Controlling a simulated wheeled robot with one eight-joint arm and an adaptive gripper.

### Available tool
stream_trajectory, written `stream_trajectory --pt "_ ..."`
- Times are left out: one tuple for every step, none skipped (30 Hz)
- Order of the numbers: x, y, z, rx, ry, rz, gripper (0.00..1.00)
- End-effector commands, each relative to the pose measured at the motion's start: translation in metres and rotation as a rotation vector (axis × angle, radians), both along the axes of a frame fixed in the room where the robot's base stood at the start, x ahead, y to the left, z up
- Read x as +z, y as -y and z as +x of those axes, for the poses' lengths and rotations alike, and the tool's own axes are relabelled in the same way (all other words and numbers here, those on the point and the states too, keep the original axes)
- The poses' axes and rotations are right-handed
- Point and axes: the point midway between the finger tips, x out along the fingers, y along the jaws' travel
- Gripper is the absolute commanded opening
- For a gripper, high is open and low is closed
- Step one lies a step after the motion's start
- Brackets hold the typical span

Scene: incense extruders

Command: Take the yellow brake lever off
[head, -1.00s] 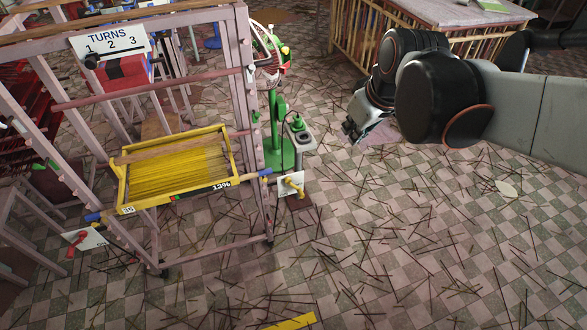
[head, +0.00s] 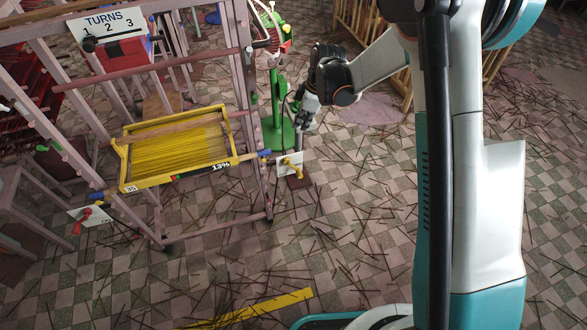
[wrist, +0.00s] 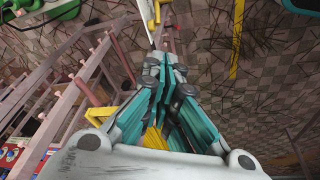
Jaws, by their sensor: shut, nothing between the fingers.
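The yellow brake lever (head: 292,168) sits on a small white plate (head: 283,160) at the right post of the pink frame. My gripper (head: 304,121) is in front of the green stand, above and slightly right of the lever in the head view, and apart from it. In the wrist view my gripper (wrist: 166,66) has its fingers together and is empty. A yellow part, likely the lever (wrist: 156,12), shows just beyond the fingertips beside a white strip. I cannot tell the exact distance between them.
The pink frame (head: 255,120) holds a yellow tray (head: 180,177) of yellow sticks. A green stand (head: 277,120) is close to my gripper. A red lever (head: 82,219) sits on another plate at lower left. Loose sticks litter the tiled floor; a yellow strip (head: 270,305) lies on it.

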Motion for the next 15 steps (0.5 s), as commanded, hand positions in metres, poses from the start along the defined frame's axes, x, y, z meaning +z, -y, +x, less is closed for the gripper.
stream_trajectory --pt "-0.018 -0.006 0.005 0.043 -0.007 0.001 0.0" --pt "-0.028 -0.009 0.007 0.072 -0.011 0.002 0.0" --pt "-0.042 -0.014 0.009 0.108 -0.015 0.004 0.0" --pt "-0.053 -0.017 0.01 0.136 -0.019 0.006 0.0" --pt "-0.063 -0.02 0.011 0.163 -0.023 0.007 0.0" --pt "-0.078 -0.024 0.012 0.201 -0.027 0.01 0.0" --pt "-0.089 -0.027 0.012 0.229 -0.031 0.011 0.0" --pt "-0.1 -0.03 0.012 0.257 -0.035 0.014 0.0" --pt "-0.114 -0.034 0.012 0.291 -0.038 0.018 0.0" --pt "-0.124 -0.036 0.011 0.316 -0.04 0.02 0.0" --pt "-0.133 -0.038 0.011 0.339 -0.043 0.023 0.0" --pt "-0.145 -0.041 0.009 0.368 -0.047 0.026 0.0" --pt "-0.152 -0.042 0.008 0.387 -0.048 0.028 0.0" --pt "-0.16 -0.044 0.007 0.405 -0.049 0.029 0.0" --pt "-0.168 -0.046 0.006 0.425 -0.052 0.032 0.0"
